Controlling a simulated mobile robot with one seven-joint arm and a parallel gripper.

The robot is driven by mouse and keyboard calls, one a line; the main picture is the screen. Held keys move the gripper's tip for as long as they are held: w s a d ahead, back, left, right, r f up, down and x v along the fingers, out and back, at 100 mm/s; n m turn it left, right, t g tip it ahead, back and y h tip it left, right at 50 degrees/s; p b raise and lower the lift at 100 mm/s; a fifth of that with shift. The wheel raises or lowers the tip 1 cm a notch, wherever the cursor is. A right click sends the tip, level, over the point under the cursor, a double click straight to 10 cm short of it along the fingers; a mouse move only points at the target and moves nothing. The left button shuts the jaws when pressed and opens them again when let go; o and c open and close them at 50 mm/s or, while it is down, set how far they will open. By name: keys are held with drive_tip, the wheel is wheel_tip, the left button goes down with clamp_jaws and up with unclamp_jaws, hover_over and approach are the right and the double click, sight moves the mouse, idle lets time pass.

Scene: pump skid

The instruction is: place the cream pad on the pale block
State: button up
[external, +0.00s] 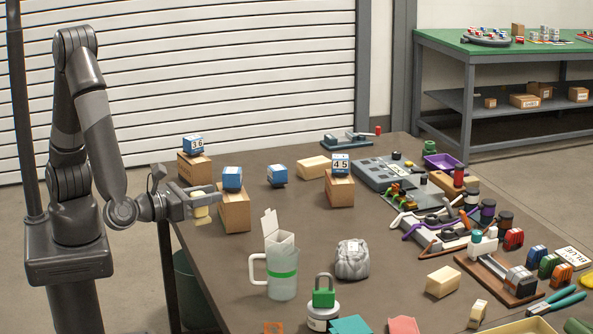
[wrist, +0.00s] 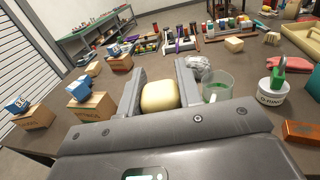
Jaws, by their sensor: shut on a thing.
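My gripper (external: 203,203) is at the left edge of the table, raised above it, in front of a cardboard box with a blue cube. It is shut on the cream pad (external: 201,214), a rounded cream piece. In the wrist view the pad (wrist: 159,96) sits between the two fingers. One pale block (external: 314,167) lies at the back of the table, between a blue cube and the "45" cube's box. Another pale block (external: 443,282) lies at the front right. Which one the task means I cannot tell. Both are apart from the pad.
Cardboard boxes (external: 233,211) with blue cubes stand near my gripper. A clear jug (external: 282,277) with a green band, a grey bag (external: 352,260) and a green padlock (external: 323,292) stand at the front. Fixtures and cables crowd the right. The middle of the table has bare room.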

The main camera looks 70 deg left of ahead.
drive_tip(key=w+a+r+n+g+y, duration=0.1)
drive_tip(key=w+a+y, duration=0.15)
drive_tip(key=w, duration=0.65)
drive_tip(key=w+a+r+n+y, duration=0.1)
drive_tip(key=w+a, duration=0.2)
drive_tip(key=w, duration=0.6)
drive_tip(key=w+a+n+g+y, duration=0.1)
drive_tip(key=w+a+n+y, duration=0.15)
drive_tip(key=w+a, duration=1)
drive_tip(key=n+g+y, duration=0.3)
drive_tip(key=y, duration=0.1)
hover_over(317, 159)
wheel_tip(317, 159, down, 11)
drive_tip(key=shift+a+f, duration=0.2)
drive_tip(key=shift+f, duration=1.75)
drive_tip(key=shift+f, duration=0.1)
